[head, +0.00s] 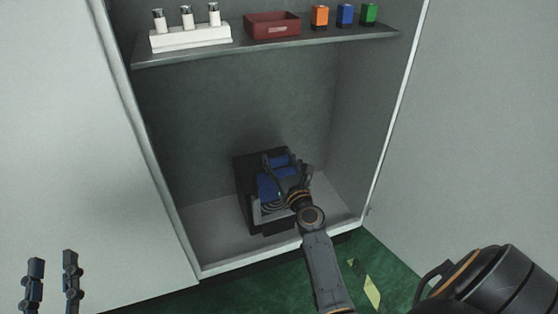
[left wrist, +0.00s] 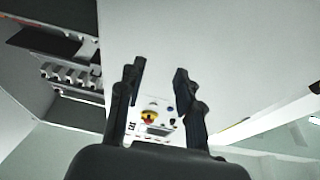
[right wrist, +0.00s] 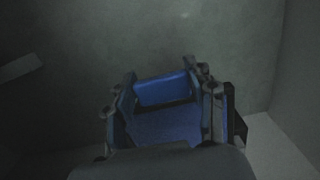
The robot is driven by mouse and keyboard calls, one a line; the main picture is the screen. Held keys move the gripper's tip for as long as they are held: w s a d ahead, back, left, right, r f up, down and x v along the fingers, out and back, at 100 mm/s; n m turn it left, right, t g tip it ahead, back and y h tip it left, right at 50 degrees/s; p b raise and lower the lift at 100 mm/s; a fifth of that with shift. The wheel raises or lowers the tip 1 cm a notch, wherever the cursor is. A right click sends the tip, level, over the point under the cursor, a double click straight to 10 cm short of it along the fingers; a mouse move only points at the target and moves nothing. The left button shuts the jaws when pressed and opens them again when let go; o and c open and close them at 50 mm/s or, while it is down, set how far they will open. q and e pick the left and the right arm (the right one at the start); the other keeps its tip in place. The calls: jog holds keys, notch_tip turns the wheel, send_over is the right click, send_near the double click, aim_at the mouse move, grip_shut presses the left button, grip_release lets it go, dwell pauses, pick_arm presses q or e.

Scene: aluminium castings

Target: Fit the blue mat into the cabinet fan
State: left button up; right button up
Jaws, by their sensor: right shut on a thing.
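The cabinet fan (head: 243,190) is a dark box with a pale grille at its front, standing on the cabinet floor. The blue mat (head: 268,188) lies at the fan's front opening, partly hidden by my right gripper (head: 284,176). In the right wrist view, my right gripper (right wrist: 163,86) is shut, with a blue block-like part of the mat (right wrist: 160,90) between its fingers. A textured blue face (right wrist: 165,124) shows below that part. I cannot tell whether the mat is fully seated. My left gripper (head: 51,282) is open and empty, outside the cabinet at lower left.
A shelf (head: 280,44) above holds a white stand with bottles (head: 190,36), a red tray (head: 272,25) and small orange, blue and green blocks (head: 345,15). Cabinet side walls flank the fan. Bare cabinet floor (head: 335,205) lies to its right. A panel with a yellow-red knob (left wrist: 149,117) shows beyond my left gripper.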

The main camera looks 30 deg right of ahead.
jog(key=shift+f, duration=0.15)
pick_arm(q)
jog(key=shift+s+r+t+h, duration=0.2)
jog(key=shift+r+t, duration=0.05)
jog(key=shift+r, duration=0.25)
jog(key=shift+s+r+t+h, duration=0.15)
jog(key=shift+r+t+h, duration=0.1)
jog(key=shift+r, duration=0.25)
pick_arm(e)
jog(key=shift+f, duration=0.15)
pick_arm(q)
jog(key=shift+s+r+b, duration=0.1)
jog(key=shift+r+b, duration=0.05)
jog(key=shift+b, duration=0.15)
